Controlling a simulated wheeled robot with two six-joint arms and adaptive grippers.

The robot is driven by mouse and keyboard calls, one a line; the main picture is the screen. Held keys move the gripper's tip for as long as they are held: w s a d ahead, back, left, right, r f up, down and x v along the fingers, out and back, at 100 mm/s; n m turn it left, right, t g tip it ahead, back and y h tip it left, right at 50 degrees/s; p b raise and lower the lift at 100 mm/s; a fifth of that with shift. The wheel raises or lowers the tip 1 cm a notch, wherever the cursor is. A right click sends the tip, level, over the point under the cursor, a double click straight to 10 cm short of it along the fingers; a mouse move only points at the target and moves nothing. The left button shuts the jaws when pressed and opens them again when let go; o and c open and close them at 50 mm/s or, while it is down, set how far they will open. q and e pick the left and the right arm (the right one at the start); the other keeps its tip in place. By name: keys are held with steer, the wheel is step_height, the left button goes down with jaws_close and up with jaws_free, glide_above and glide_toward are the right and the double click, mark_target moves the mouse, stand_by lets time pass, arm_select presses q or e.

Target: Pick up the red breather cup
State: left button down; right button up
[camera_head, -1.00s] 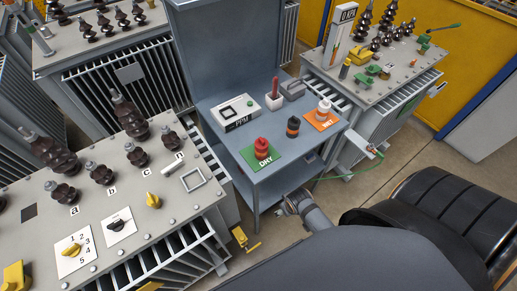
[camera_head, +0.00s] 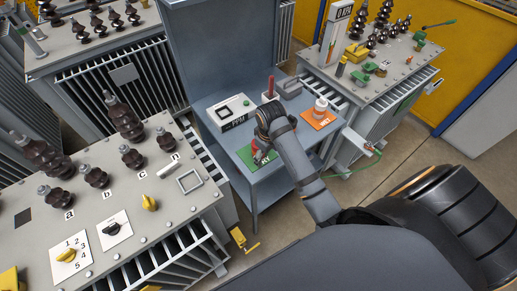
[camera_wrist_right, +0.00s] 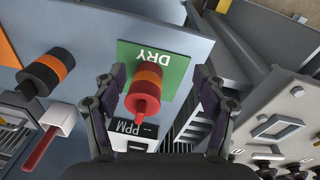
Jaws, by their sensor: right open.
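The red breather cup (camera_wrist_right: 144,88), red with an orange band, stands on the green DRY mat (camera_wrist_right: 170,60) on the blue-grey bench. In the right wrist view it lies between the two spread fingers of my right gripper (camera_wrist_right: 157,100), with gaps visible at both sides. In the head view the right gripper (camera_head: 262,146) is over the green mat (camera_head: 244,158) and hides most of the cup. A bit of red shows beneath it. My left gripper is not in view.
A white cup (camera_head: 320,106) stands on the orange WET mat (camera_head: 329,117). The PPM meter (camera_head: 233,111) and a red stick in a white holder (camera_wrist_right: 56,118) are close by.

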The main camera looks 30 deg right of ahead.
steer(key=shift+n+g, duration=0.6)
steer(key=shift+n, duration=0.2)
steer(key=w+r, duration=0.1)
steer(key=w, duration=0.1)
steer(key=w+r, duration=0.1)
steer(key=w, duration=0.1)
steer(key=w+r, duration=0.2)
steer(key=shift+w+a, duration=0.1)
steer(key=shift+w, duration=0.25)
step_height(320, 180, down, 5)
steer(key=b, duration=0.5)
steer(key=shift+f, duration=0.15)
steer(key=f+b, duration=0.1)
steer(key=b, duration=0.1)
steer(key=f+b, duration=0.4)
steer(key=shift+w+d+f, duration=0.2)
steer(key=shift+w+d, duration=0.05)
steer(key=shift+d, duration=0.05)
steer(key=shift+s+r, duration=0.1)
steer(key=shift+r, duration=0.1)
steer(key=c, duration=1.4)
steer(key=shift+o, duration=0.2)
steer(key=shift+r+p, duration=0.15)
steer(key=shift+p, duration=0.15)
